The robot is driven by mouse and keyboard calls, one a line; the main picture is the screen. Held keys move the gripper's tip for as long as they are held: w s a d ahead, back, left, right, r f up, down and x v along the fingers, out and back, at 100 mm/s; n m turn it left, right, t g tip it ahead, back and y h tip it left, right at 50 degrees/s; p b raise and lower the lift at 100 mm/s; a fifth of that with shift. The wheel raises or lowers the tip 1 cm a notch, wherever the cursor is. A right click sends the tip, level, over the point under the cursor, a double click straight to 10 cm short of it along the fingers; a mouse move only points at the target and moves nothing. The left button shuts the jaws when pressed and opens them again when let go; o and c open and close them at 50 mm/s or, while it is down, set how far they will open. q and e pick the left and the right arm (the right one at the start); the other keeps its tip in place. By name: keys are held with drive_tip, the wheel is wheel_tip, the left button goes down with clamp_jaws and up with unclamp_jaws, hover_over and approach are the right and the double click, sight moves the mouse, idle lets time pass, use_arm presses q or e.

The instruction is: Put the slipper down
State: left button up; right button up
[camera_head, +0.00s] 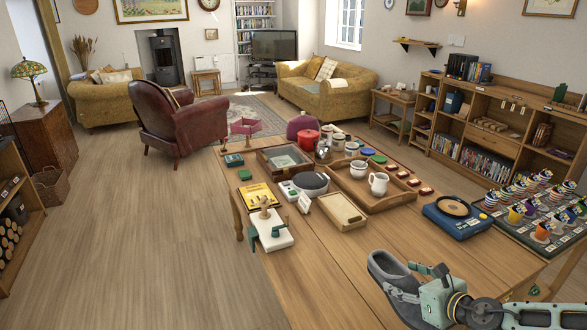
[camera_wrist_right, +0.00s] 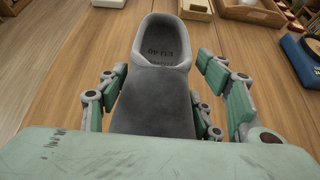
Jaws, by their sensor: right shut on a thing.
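A grey slipper (camera_head: 386,270) with a lighter rim shows at the front of the head view, over the near part of the wooden table (camera_head: 325,262). My right gripper (camera_head: 425,290) is shut on the slipper, with green-padded fingers on both sides of it. In the right wrist view, the slipper (camera_wrist_right: 155,95) points its open heel end away from the palm, and its insole marking is visible. The gripper (camera_wrist_right: 165,100) covers the toe end. I cannot tell whether the sole touches the table. My left gripper is not in view.
Bare tabletop lies left of and beyond the slipper. Farther back are a small wooden tray (camera_head: 342,211), a larger tray (camera_head: 390,200) with cups and a white board with a green clamp (camera_head: 271,239).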

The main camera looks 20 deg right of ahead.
drive_tip(key=w+a+r+m+h, duration=0.1)
drive_tip(key=a+r+m+h, duration=0.2)
drive_tip(key=a, duration=1.7)
drive_tip(key=shift+a+r, duration=0.3)
drive_tip(key=shift+r, duration=0.4)
drive_tip(key=a+r, duration=0.1)
drive_tip(key=a, duration=0.1)
drive_tip(key=a+r, duration=0.1)
drive_tip(key=a, duration=0.2)
drive_tip(key=s+a+r, duration=0.1)
drive_tip(key=a, duration=0.2)
drive_tip(key=shift+s+r, duration=0.1)
drive_tip(key=shift+r, duration=0.25)
drive_tip(key=shift+c, duration=0.7)
drive_tip(key=s+a+r+n+y, duration=0.2)
drive_tip(key=s+a+r, duration=0.3)
drive_tip(key=a, duration=0.5)
drive_tip(key=s+d+r+m+g+h, duration=0.1)
drive_tip(key=s+d+m+h, duration=0.2)
drive_tip(key=d, duration=0.9)
drive_tip(key=m+h, duration=0.2)
drive_tip(key=h, duration=0.1)
drive_tip(key=shift+s+m+g, duration=0.15)
drive_tip(key=shift+m+g, duration=0.15)
